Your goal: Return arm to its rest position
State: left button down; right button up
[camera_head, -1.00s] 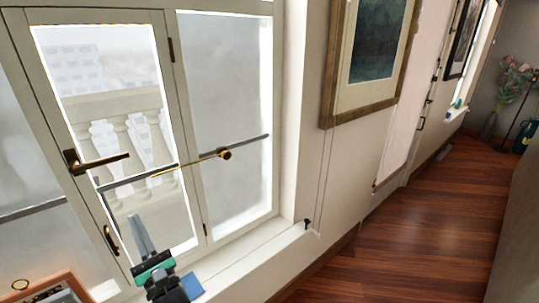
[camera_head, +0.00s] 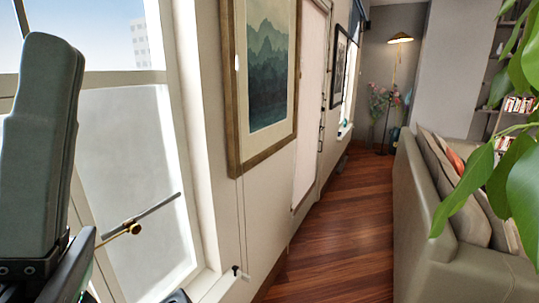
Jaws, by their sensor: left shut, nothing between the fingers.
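My left gripper (camera_head: 54,60) fills the left edge of the camera_head view, very close to the camera. Its grey-green fingers point up and are shut with nothing between them. Its dark base and part of my arm run off the lower left corner. It stands in front of the window (camera_head: 135,155) and hides part of it. I cannot tell its distance from the glass. My right gripper is not in view.
A brass window handle (camera_head: 132,227) and a framed picture (camera_head: 268,70) are on the wall side. Wooden floor (camera_head: 335,235) runs clear down the middle. A sofa (camera_head: 435,220) stands right, with plant leaves (camera_head: 475,180) near the camera.

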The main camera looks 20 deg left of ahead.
pick_arm(q)
jog(key=w+a+f+m+g+y, duration=0.1)
jog(key=w+a+f+g+y, duration=0.2)
jog(key=w+y, duration=0.4)
notch_tip(320, 180, up, 37)
jog(key=d+m+p, duration=0.1)
jog(key=p, duration=3.7)
notch_tip(320, 180, down, 18)
jog(key=b, duration=1.7)
jog(key=shift+s+d+f+b, duration=0.15)
jog(key=shift+s+d+b, duration=0.05)
jog(key=shift+b, duration=0.1)
jog(key=c, duration=1.6)
grip_release()
